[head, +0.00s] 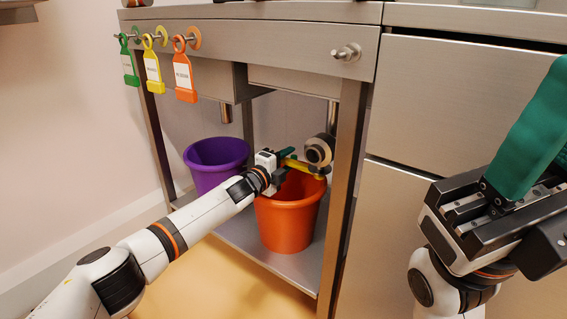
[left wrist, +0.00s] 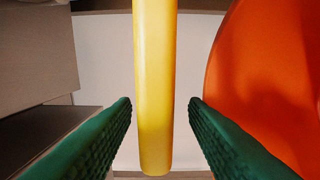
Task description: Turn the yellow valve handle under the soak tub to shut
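The yellow valve handle (head: 303,166) sticks out leftward from a round grey valve (head: 319,150) under the steel counter. In the left wrist view the handle (left wrist: 154,90) runs down between my left gripper's green fingers (left wrist: 160,125). There is a gap on each side, so the left gripper (head: 287,163) is open around the handle without gripping it. My right gripper (head: 528,130) is at the right with its green fingers pointing up, away from the valve. I cannot tell if its fingers are parted.
An orange bucket (head: 285,217) stands on the lower shelf just below the handle. A purple bucket (head: 215,163) is to its left. A steel leg (head: 343,195) stands right of the valve. Green, yellow and orange tags (head: 184,75) hang from the counter's front rail.

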